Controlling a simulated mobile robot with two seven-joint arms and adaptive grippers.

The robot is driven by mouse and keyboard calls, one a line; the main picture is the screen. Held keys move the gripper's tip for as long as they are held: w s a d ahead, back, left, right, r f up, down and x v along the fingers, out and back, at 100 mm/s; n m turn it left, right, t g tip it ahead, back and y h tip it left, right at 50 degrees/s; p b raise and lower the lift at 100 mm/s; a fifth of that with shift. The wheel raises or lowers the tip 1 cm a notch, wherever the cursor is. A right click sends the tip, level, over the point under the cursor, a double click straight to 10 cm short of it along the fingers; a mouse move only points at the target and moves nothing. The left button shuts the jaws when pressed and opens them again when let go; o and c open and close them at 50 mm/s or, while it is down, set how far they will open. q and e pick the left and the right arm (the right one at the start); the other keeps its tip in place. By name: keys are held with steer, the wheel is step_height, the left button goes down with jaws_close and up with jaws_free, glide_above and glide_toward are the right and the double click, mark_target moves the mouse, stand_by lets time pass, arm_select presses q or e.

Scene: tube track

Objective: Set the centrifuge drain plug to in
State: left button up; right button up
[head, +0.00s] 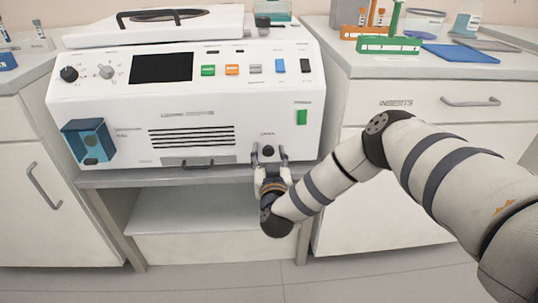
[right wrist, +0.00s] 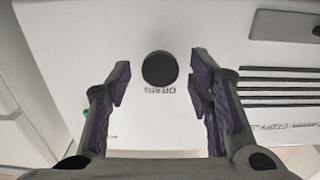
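The white centrifuge (head: 190,100) stands on a grey bench. Its drain plug (head: 268,151) is a small round black knob low on the front right, below a printed label. In the right wrist view the plug (right wrist: 160,69) is a dark disc on the white panel, beside the word DRAIN. My right gripper (head: 269,156) is open in front of the plug. In the right wrist view its two fingers (right wrist: 160,88) stand left and right of the plug, apart from it. How far the plug sticks out is hard to tell. My left gripper is not in view.
The front panel has a dark screen (head: 161,68), coloured buttons, knobs, a green switch (head: 302,115) and a blue box (head: 88,141) at lower left. A handle (head: 188,163) sits at the bottom edge. Racks (head: 388,44) and a blue tray (head: 460,53) lie on the right counter.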

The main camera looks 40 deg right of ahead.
steer(key=v, duration=1.2)
steer(key=shift+s, duration=0.1)
